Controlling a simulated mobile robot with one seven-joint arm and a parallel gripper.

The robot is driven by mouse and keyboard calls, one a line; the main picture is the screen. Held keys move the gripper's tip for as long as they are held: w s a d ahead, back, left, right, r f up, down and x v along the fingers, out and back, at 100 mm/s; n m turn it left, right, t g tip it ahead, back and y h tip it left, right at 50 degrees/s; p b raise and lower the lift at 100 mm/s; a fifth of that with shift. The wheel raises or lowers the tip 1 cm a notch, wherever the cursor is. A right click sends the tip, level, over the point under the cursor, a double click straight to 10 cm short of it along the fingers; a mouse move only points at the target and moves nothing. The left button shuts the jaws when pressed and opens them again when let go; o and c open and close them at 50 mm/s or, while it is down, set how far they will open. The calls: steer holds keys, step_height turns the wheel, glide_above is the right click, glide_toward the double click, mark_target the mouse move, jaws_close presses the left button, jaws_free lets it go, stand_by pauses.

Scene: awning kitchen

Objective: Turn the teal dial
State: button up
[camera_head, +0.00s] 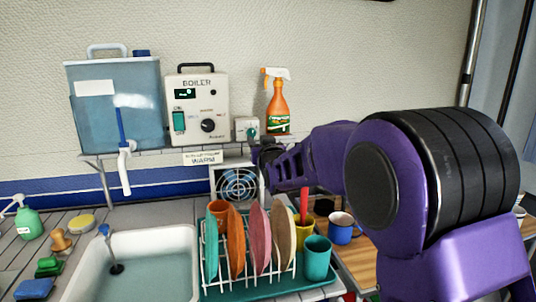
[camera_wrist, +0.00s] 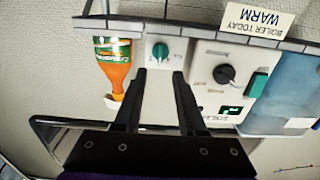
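The teal dial (camera_head: 252,133) is on a small white box on the shelf, between the boiler and an orange spray bottle. In the wrist view, which looks upside down, the teal dial (camera_wrist: 160,53) faces me on its white plate. My gripper (camera_wrist: 159,73) is open and empty. Its two dark fingers are spread, and the dial appears between and just beyond their tips. In the head view my gripper (camera_head: 268,154) is close by the dial box, and its fingers are hard to make out. I cannot tell whether they touch anything.
The white boiler (camera_head: 197,106) with its black knob stands left of the dial, beside a blue water tank (camera_head: 115,105). The orange spray bottle (camera_head: 278,108) is close on the right. A dish rack (camera_head: 262,286) with plates and cups and a sink (camera_head: 130,236) are below.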

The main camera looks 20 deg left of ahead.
steer(key=v, duration=1.1)
steer(key=shift+d, duration=0.1)
